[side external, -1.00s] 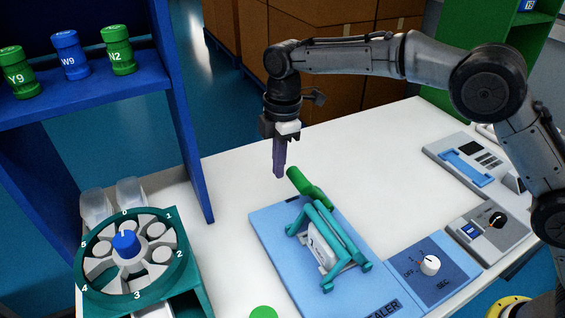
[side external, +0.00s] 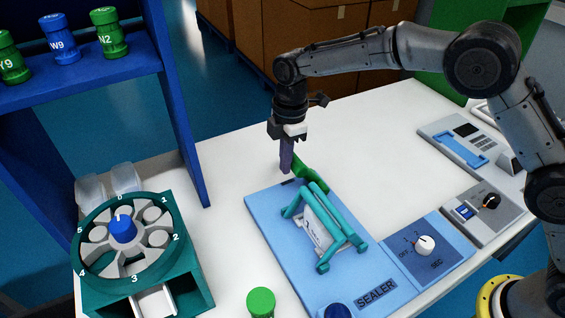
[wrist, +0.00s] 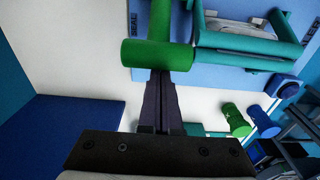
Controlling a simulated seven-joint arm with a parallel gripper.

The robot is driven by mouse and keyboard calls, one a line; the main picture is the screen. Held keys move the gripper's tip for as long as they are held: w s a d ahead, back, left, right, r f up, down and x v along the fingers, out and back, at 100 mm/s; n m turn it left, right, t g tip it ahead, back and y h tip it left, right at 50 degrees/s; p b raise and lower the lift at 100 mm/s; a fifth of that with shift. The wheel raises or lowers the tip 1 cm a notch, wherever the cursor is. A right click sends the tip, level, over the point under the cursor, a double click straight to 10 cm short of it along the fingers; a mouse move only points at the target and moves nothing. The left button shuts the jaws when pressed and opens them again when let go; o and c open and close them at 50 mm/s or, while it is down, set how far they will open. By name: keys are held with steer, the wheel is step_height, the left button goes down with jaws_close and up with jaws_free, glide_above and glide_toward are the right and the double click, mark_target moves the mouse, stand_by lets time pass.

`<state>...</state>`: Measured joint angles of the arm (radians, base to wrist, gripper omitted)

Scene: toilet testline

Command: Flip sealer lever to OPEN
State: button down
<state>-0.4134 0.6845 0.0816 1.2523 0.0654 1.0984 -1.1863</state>
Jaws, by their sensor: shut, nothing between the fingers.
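The sealer is a light blue base (side external: 268,222) on the white table, with a teal clamp frame (side external: 350,233) over a grey block. Its lever has a green handle (side external: 313,179) that points up and left, towards my gripper. My gripper (side external: 286,170) points down, shut and empty, at the handle's free end. In the wrist view the dark fingers (wrist: 160,78) meet the edge of the green crossbar handle (wrist: 158,54), which covers their tips. I cannot tell whether they touch it. The SEALER label (side external: 377,293) is on the base's front.
A dial panel (side external: 438,262) is right of the sealer, with grey devices (side external: 482,212) beyond. A teal numbered carousel (side external: 180,262) is at left, below a blue shelf (side external: 95,85) with bottles. The table behind the gripper is clear.

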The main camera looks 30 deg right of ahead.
steer(key=shift+d, duration=0.1)
steer(key=shift+d+r+y, duration=0.5)
steer(key=shift+d, duration=0.15)
steer(key=d+y, duration=1.2)
steer(key=d, duration=0.4)
steer(key=shift+d+f, duration=0.2)
steer(key=shift+d, duration=0.2)
steer(key=shift+d+f, duration=0.1)
steer(key=shift+f, duration=0.1)
steer(key=a+r, duration=0.3)
steer(key=a, duration=0.1)
steer(key=v, duration=1)
steer(key=shift+d+f, duration=0.3)
steer(key=shift+f, duration=0.05)
